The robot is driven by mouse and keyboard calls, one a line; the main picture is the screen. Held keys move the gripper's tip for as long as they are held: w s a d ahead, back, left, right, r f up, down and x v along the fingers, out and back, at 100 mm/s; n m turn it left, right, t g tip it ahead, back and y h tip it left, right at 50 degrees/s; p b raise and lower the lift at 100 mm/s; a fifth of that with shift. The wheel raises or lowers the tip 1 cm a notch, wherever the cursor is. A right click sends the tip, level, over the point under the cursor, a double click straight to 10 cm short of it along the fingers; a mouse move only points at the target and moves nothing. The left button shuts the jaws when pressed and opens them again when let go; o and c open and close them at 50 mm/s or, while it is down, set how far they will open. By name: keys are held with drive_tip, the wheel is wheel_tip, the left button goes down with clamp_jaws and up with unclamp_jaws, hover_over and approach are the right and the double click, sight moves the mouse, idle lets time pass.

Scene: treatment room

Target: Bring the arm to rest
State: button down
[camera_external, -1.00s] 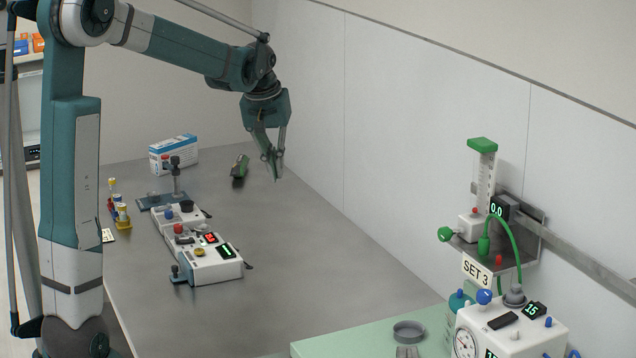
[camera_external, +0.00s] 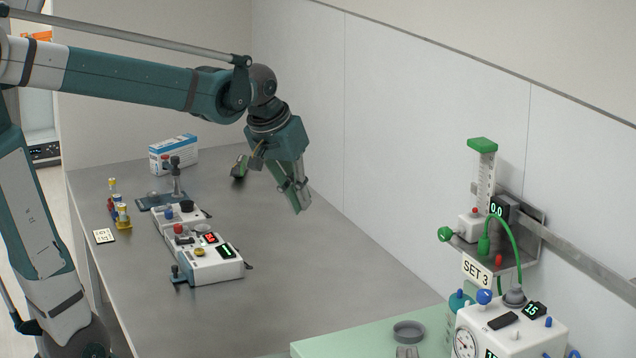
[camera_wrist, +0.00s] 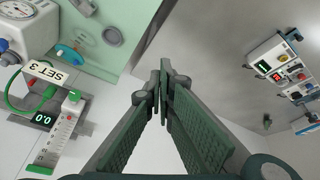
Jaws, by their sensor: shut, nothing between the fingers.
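My gripper (camera_external: 299,202) hangs from the teal arm above the far right part of the metal table (camera_external: 290,265), close to the wall panels. Its fingers point down and slightly right, shut and empty. In the wrist view the fingertips (camera_wrist: 165,75) meet near the middle of the picture with nothing between them. The gripper appears clear of the table top and of all objects.
Control boxes (camera_external: 207,262), a blue-and-white carton (camera_external: 173,154) and a dark green item (camera_external: 240,167) stand on the table. A flowmeter (camera_external: 482,180) on a wall bracket and a white gauge machine (camera_external: 508,330) stand at right. The table's right half is mostly bare.

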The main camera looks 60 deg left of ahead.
drive_tip(key=s+d+f+m+t, duration=0.1)
drive_tip(key=s+d+f+m, duration=0.2)
drive_tip(key=s+d, duration=0.4)
drive_tip(key=s+d+f+m+t+h+b, duration=0.1)
drive_tip(key=s+d+f+m, duration=0.2)
drive_tip(key=s+d, duration=0.5)
drive_tip(key=d+f, duration=0.1)
drive_tip(key=d, duration=0.5)
drive_tip(key=shift+d+f+t+h, duration=0.3)
drive_tip(key=shift+d, duration=0.05)
drive_tip(key=shift+s, duration=0.1)
